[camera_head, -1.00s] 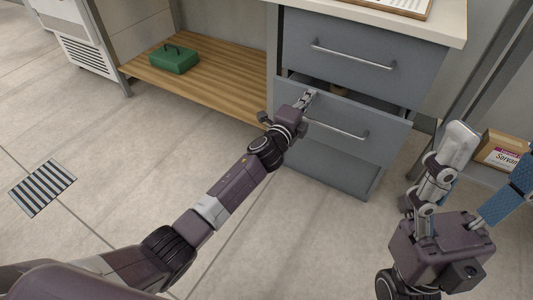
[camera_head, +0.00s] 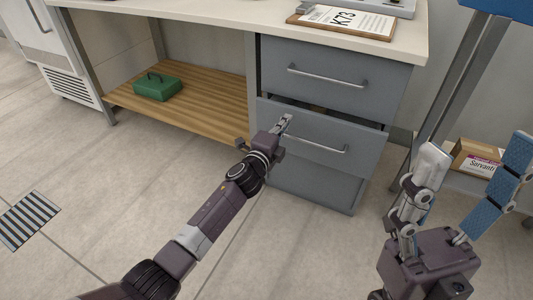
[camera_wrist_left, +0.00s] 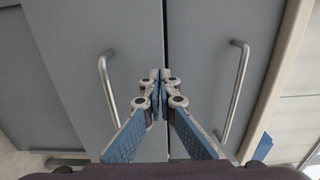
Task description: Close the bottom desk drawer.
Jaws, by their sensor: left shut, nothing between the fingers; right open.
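The grey desk has a top drawer (camera_head: 335,72), which looks shut, and a lower drawer (camera_head: 318,133) that stands slightly out, with a narrow dark gap above its front. Both have bar handles. My left gripper (camera_head: 286,121) is shut and empty, its tips at the lower drawer's front, left of its handle (camera_head: 317,142). In the left wrist view the shut fingertips (camera_wrist_left: 160,76) are by the seam between the two drawer fronts; the lower drawer (camera_wrist_left: 95,40) is on the left. I cannot tell whether they touch. My right gripper (camera_head: 470,165) is open and empty, away from the desk.
A plain grey panel (camera_head: 310,182) is below the lower drawer. A green box (camera_head: 157,87) sits on the wooden shelf (camera_head: 205,108) at left. A clipboard (camera_head: 345,20) lies on the desktop. A labelled cardboard box (camera_head: 475,158) stands at right. Floor in front is clear.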

